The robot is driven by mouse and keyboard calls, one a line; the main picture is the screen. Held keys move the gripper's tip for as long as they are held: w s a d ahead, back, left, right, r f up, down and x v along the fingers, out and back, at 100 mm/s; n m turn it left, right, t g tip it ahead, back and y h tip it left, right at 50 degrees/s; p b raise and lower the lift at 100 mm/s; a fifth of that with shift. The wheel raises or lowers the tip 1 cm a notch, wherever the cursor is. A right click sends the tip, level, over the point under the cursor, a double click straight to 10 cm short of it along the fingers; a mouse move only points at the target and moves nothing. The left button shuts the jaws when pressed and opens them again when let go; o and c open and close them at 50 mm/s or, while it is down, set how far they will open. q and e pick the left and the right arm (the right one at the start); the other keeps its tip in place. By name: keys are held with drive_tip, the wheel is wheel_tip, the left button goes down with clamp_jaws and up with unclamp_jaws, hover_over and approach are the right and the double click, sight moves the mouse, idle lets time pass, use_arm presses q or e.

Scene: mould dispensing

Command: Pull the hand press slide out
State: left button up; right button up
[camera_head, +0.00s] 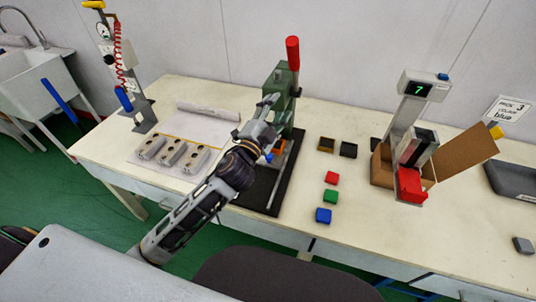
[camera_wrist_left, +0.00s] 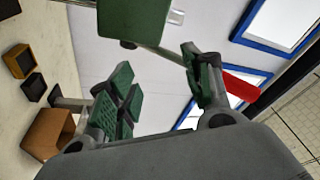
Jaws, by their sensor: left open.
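The hand press (camera_head: 283,93) is a green upright frame with a red-gripped lever (camera_head: 292,53), standing on a dark base plate (camera_head: 262,190). An orange piece (camera_head: 279,146) and a small blue part (camera_head: 269,157) show low at the press, partly behind my arm; I cannot tell how far the slide sits out. My left gripper (camera_head: 268,108) is open in front of the press frame, at upper-frame height. In the left wrist view its green-padded fingers (camera_wrist_left: 160,88) are spread with nothing between them. A green block of the press (camera_wrist_left: 130,20) and the red lever grip (camera_wrist_left: 240,86) show there.
Red (camera_head: 332,178), green (camera_head: 330,196) and blue (camera_head: 323,215) blocks lie right of the press, near two small open moulds (camera_head: 348,149). Grey moulds (camera_head: 171,152) lie on the left. A cardboard box (camera_head: 382,168) and a display stand (camera_head: 410,105) are at right.

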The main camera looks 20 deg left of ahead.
use_arm(q)
drive_tip(key=s+d+r+m+g+h, duration=0.2)
drive_tip(key=d+r+m+g+h, duration=0.3)
drive_tip(key=d+m+h, duration=0.75)
wheel_tip(320, 180, down, 5)
drive_tip(key=s+d+m+g, duration=0.2)
drive_tip(key=m+g, duration=0.7)
drive_tip(key=m, duration=0.5)
drive_tip(key=w+a+f+m+g+y, duration=0.2)
drive_tip(key=a+f+m+g+y, duration=0.15)
drive_tip(key=a+f+y, duration=0.4)
drive_tip(key=w+a+f+y, duration=0.1)
drive_tip(key=a+f+y, duration=0.1)
drive_tip(key=a, duration=0.5)
drive_tip(key=w+a+f+m+y, duration=0.1)
drive_tip(key=w+a+f+y, duration=0.1)
drive_tip(key=a, duration=0.5)
drive_tip(key=shift+a+f+t+y, duration=0.3)
drive_tip(key=shift+a+t+y, duration=0.05)
drive_tip(key=shift+y, duration=0.45)
use_arm(e)
drive_tip(key=shift+w, duration=0.1)
use_arm(q)
drive_tip(key=shift+f, duration=0.1)
use_arm(e)
drive_tip(key=shift+w, duration=0.2)
